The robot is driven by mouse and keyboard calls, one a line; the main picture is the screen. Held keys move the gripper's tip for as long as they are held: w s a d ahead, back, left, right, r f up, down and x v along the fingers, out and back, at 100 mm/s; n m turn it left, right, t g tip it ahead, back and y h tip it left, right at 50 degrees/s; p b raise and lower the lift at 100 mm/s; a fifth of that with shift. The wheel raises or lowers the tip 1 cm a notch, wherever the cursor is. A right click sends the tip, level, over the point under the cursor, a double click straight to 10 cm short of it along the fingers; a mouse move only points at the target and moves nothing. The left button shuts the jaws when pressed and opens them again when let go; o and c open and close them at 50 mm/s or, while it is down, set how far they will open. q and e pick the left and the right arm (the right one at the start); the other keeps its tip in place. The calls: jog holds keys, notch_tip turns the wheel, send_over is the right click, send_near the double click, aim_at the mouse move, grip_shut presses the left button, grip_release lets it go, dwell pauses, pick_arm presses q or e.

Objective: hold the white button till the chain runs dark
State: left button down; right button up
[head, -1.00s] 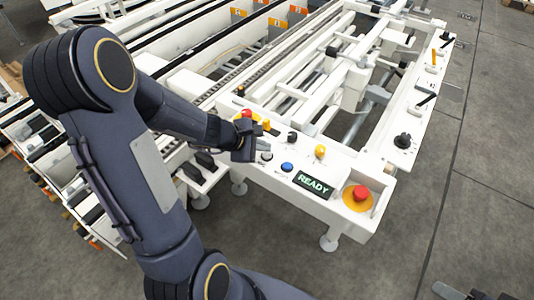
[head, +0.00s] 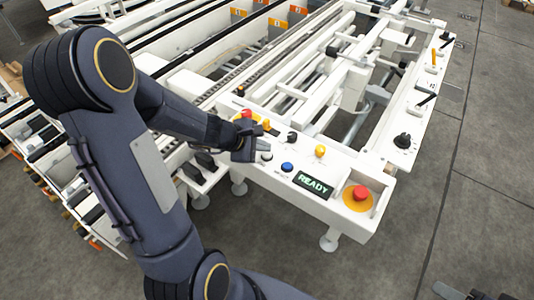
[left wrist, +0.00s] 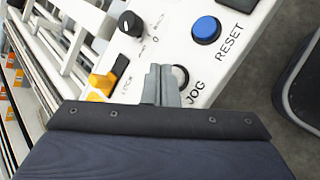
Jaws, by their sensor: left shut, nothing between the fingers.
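The white button (left wrist: 180,76), marked JOG, sits on the white control panel (left wrist: 212,71) and is partly covered by my fingers in the left wrist view. It also shows in the head view (head: 266,157), just below my fingertips. My left gripper (head: 264,147) is shut and empty. Its fingers (left wrist: 161,80) point at the panel, over the left side of the button. I cannot tell whether they touch it. A dark chain-like strip (head: 268,77) runs along the machine behind the panel.
A blue RESET button (left wrist: 205,29) and a black knob (left wrist: 131,23) are close by. A yellow-orange switch (left wrist: 102,82) lies to the left. The display (head: 314,185) reads READY. A red emergency button (head: 361,193) stands at the panel's right end.

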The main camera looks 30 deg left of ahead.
pick_arm(q)
jog(key=shift+f+b, duration=0.45)
jog(key=shift+b, duration=0.05)
jog(key=shift+f+b, duration=0.45)
jog(key=shift+b, duration=0.05)
dwell(7.0)
